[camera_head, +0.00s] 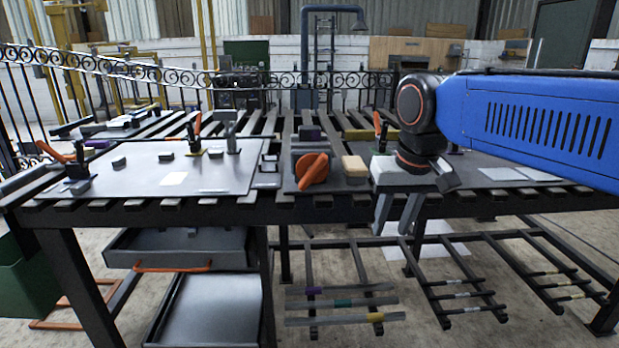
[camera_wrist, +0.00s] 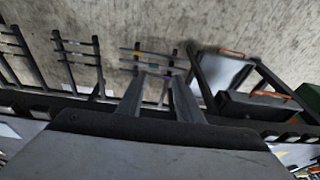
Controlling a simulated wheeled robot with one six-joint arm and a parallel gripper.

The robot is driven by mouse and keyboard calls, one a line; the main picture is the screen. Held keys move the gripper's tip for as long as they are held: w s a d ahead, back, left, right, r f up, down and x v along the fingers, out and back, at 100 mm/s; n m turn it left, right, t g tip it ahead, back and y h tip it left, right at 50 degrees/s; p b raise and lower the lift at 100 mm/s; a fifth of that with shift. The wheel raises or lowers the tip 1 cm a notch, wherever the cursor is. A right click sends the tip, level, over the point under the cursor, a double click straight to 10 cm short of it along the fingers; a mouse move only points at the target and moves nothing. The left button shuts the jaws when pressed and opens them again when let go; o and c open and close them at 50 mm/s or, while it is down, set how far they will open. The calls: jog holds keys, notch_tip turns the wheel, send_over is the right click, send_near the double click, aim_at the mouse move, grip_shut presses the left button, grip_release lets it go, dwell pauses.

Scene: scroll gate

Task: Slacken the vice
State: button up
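The vice (camera_head: 303,160) stands at the front middle of the slatted table in the head view. In the wrist view my gripper (camera_wrist: 158,85) also looks open above the floor. I cannot make out the vice there. The vice's jaws are not clear enough to tell how wide they are.
A tan block (camera_head: 354,166) lies right of the vice. A grey plate (camera_head: 150,176) with orange-handled clamps (camera_head: 72,160) covers the table's left. An open drawer (camera_head: 180,248) hangs below. Coloured bars (camera_head: 342,303) lie low under the table.

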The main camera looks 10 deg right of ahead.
jog(key=s+d+f, duration=0.5)
jog(key=s+f, duration=0.2)
jog(key=g+y, duration=0.3)
jog(key=y, duration=0.4)
send_near(310, 177)
jog(key=x, duration=0.3)
jog(key=w+x, duration=0.1)
jog(key=x, duration=0.6)
jog(key=shift+w+f, duration=0.25)
jog(key=shift+f, duration=0.1)
grip_shut()
